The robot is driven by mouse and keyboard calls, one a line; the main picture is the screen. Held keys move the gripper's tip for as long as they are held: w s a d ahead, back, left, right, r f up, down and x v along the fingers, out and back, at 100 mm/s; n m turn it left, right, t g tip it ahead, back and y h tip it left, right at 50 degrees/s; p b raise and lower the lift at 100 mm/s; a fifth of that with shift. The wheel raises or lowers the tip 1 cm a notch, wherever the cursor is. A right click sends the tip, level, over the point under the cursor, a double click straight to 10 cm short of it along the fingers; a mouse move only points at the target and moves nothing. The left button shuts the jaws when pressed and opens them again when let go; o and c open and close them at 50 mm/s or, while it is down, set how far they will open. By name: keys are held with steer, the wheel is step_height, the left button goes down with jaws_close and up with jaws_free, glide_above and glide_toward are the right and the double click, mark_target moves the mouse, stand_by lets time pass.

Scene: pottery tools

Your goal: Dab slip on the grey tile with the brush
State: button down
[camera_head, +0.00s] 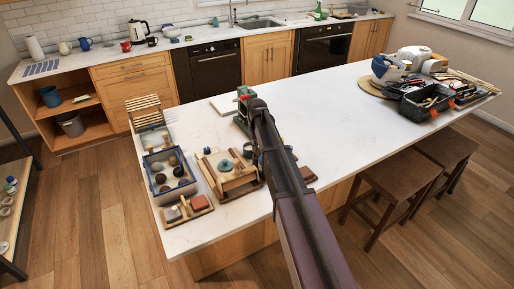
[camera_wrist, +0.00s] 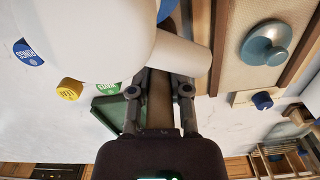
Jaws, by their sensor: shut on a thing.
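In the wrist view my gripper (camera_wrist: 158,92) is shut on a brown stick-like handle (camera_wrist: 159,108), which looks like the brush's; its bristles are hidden. A white rounded body with a pale cylinder (camera_wrist: 180,55) hides what lies beyond the fingertips. In the head view my arm hides the gripper, over the counter near the wooden stand. The grey tile (camera_head: 173,214) lies on a small wooden board at the counter's near left corner, beside a reddish tile (camera_head: 200,203). The gripper is to the right of it, apart. No slip pot can be made out clearly.
A blue-rimmed tray (camera_head: 147,182) of balls and a slatted wooden rack (camera_head: 143,104) stand behind the tiles. A teal lid (camera_head: 225,165) sits on the wooden stand, also in the wrist view (camera_wrist: 266,43). A toolbox (camera_head: 424,105) is far right.

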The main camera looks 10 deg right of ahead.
steer(key=shift+f, duration=0.4)
steer(key=shift+c, duration=2.4)
jaws_free()
steer(key=shift+r, duration=0.2)
